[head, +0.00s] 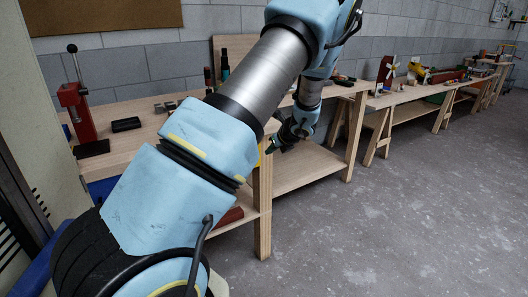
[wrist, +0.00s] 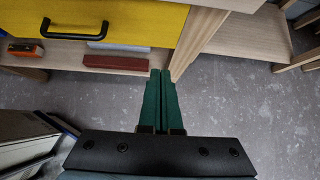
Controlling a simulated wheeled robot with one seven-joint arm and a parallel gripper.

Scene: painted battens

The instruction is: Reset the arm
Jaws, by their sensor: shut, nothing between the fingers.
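My gripper (wrist: 161,73) shows in the wrist view with its two green fingers together and nothing between them. The fingertips point toward the front edge of a low shelf and a wooden leg, with grey floor below. In the head view my arm reaches across the picture from the lower left and bends down at the top. My gripper (head: 271,149) hangs there, small and dark, in front of the wooden workbench (head: 140,140); its fingers are hard to make out.
A yellow drawer (wrist: 135,22) with a black handle is above a shelf holding a red batten (wrist: 115,62), a grey batten (wrist: 118,47) and an orange object (wrist: 25,49). A red press (head: 80,110) stands on the workbench. Open concrete floor (head: 390,220) lies to the right.

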